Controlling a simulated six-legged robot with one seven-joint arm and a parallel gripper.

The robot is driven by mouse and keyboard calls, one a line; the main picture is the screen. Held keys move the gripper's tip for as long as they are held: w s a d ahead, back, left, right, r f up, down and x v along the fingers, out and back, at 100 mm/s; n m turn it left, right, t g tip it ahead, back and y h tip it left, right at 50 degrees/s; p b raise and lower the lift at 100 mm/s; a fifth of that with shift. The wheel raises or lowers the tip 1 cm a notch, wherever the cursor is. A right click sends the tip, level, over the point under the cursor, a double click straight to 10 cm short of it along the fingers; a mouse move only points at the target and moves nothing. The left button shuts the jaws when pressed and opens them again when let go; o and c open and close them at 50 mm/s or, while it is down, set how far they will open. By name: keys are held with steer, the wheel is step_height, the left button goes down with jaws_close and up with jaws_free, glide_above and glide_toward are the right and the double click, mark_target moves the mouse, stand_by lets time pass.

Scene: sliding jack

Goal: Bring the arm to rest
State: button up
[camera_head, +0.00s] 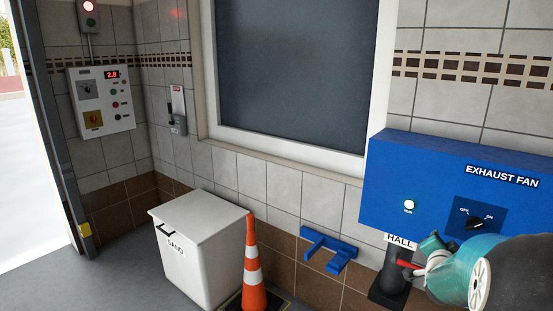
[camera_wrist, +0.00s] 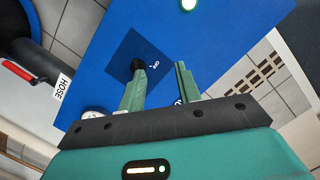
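My gripper (camera_wrist: 160,80) shows in the wrist view with its two green fingers apart and nothing between them. Behind the left fingertip is the black knob (camera_wrist: 138,64) of the blue exhaust fan box (camera_wrist: 95,75); I cannot tell whether they touch. In the head view my teal and white arm reaches in at the lower right, in front of the box's lower edge, and the fingers cannot be made out there. The exhaust fan box (camera_head: 400,170) has a lit green lamp (camera_head: 409,205) and its knob (camera_head: 474,224) appears turned toward ON.
A black pipe (camera_head: 392,278) with a red lever stands below the box, close to my arm. A blue wall bracket (camera_head: 328,250), an orange cone (camera_head: 252,270) and a white sand bin (camera_head: 205,250) are to the left. A control panel (camera_head: 102,100) hangs far left.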

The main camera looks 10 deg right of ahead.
steer(key=s+a+r+n+y, duration=0.1)
steer(key=a+n+y, duration=0.15)
steer(key=a, duration=0.55)
steer(key=s+a+r+n+g+y, duration=0.1)
steer(key=a+r+n+y, duration=0.15)
steer(key=a, duration=0.45)
steer(key=s+a+r+n+y, duration=0.1)
steer(key=a+n, duration=0.2)
steer(key=a, duration=0.5)
steer(key=s+a+f+n+g+y, duration=0.1)
steer(key=s+a+n+g+y, duration=0.3)
steer(key=s+a, duration=1.2)
steer(key=s+n+g, duration=0.1)
steer(key=s+n, duration=0.2)
steer(key=shift+a+f+n+g, duration=0.25)
steer(key=shift+a+n+g, duration=0.05)
steer(key=shift+n, duration=0.1)
